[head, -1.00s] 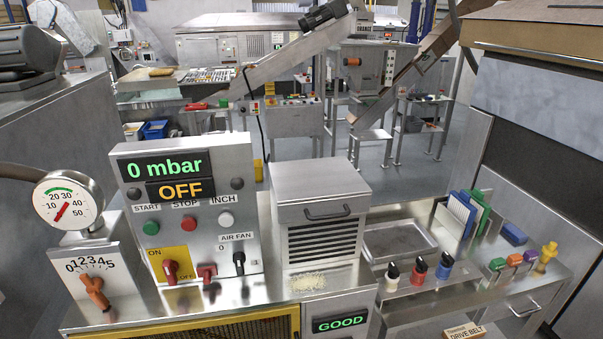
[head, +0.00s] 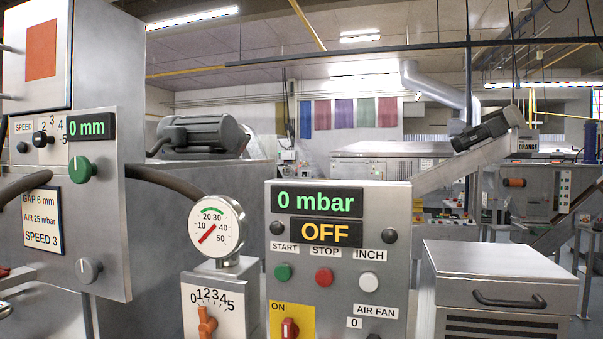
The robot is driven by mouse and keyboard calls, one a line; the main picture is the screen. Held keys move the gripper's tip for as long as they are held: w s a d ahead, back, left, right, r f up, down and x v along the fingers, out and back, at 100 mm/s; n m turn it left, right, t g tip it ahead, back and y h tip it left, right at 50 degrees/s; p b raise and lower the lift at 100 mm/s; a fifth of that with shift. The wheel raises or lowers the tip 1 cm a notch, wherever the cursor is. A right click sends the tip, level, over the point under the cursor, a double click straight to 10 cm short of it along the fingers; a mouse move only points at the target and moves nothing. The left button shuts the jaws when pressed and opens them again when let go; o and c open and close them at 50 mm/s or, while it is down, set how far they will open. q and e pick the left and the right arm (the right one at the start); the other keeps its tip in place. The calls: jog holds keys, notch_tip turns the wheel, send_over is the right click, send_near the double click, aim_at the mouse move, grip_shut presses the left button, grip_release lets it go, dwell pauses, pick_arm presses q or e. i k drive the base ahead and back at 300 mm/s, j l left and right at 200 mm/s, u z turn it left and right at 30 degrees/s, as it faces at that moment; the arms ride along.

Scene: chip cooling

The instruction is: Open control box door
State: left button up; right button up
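A grey metal cabinet stands at the left of the head view. A panel with an orange square (head: 40,51), which looks like a control box door, is at its top left and cut by the frame edge. It looks closed, but I cannot be sure. Below it is a control face (head: 119,190) with a speed knob (head: 40,138), a green knob (head: 83,169), a grey knob (head: 88,270) and a "0 mm" display (head: 89,127). Neither of my grippers can be made out in the head view.
A control panel (head: 395,265) reading "0 mbar" and "OFF" stands in the middle. A pressure gauge (head: 216,229) is left of it. A metal box (head: 490,262) with a dark handle is at the right. A dark hose runs between cabinet and gauge.

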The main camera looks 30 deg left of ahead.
aim_at(36, 48)
jog(key=u, duration=2.35)
